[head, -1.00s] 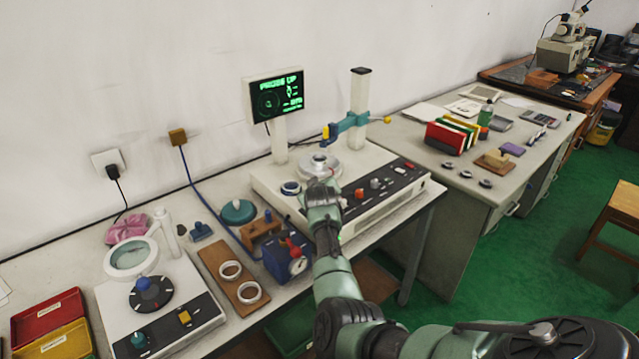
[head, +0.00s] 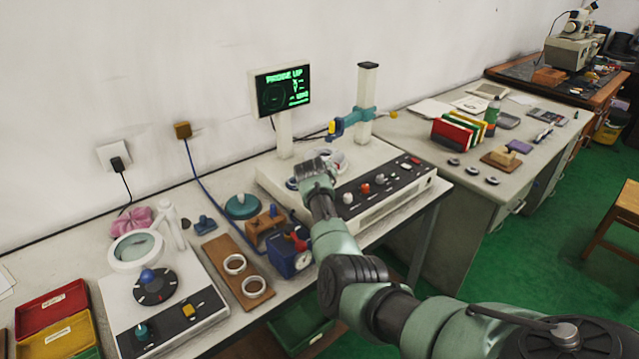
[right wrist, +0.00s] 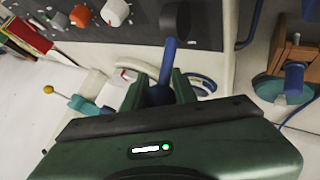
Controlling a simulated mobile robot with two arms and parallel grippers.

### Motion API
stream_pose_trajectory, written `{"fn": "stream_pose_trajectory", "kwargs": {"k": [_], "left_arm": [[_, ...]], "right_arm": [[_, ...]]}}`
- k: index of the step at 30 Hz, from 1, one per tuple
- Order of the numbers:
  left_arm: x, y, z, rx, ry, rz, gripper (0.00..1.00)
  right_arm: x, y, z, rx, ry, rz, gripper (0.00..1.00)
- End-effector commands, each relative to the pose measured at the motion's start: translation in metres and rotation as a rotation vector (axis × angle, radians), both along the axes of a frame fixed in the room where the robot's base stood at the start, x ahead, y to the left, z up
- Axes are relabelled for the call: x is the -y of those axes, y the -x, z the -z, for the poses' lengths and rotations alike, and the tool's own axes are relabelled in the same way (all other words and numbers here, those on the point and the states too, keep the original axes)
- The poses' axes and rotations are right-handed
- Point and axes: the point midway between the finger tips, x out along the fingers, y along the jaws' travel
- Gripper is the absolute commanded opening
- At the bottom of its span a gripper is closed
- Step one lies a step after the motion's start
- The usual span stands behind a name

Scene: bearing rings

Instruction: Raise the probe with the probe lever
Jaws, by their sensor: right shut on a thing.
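My right gripper (head: 317,166) is over the white measuring instrument (head: 388,208), in front of its turntable. In the right wrist view the fingers (right wrist: 159,92) are shut on a blue lever (right wrist: 167,58) with a dark round end (right wrist: 175,18). In the head view my gripper hides this lever. The teal probe arm (head: 355,120) reaches left from the white column (head: 367,90), with a blue and yellow probe head at its end. The display (head: 282,90) reads "PROBE UP" in green. My left gripper is not in view.
Control knobs (head: 365,189) line the instrument's front panel. A second desk (head: 450,190) stands to the right.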

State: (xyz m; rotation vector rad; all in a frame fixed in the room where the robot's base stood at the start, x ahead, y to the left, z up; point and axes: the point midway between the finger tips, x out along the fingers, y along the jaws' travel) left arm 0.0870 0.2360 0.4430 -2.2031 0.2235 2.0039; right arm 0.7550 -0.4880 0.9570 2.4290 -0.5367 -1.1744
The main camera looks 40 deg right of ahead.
Motion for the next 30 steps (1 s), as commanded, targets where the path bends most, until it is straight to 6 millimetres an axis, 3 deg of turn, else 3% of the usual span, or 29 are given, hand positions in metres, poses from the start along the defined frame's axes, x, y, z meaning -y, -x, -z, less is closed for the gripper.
{"fn": "stream_pose_trajectory", "kwargs": {"k": [2, 3, 5, 17, 30], "left_arm": [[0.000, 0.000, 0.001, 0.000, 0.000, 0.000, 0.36], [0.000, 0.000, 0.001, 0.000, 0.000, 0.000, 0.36], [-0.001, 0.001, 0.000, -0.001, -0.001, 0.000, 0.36], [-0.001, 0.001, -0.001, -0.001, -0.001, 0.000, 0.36], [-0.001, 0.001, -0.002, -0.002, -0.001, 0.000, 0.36]], "right_arm": [[0.000, 0.005, 0.010, -0.018, -0.006, 0.003, 0.00], [0.000, 0.005, 0.010, -0.018, -0.006, 0.003, 0.36], [0.000, 0.004, 0.009, -0.016, -0.006, 0.003, 0.49], [-0.002, 0.003, 0.000, -0.004, -0.002, 0.002, 0.49], [-0.028, 0.036, -0.033, -0.007, -0.004, 0.002, 0.49]]}}
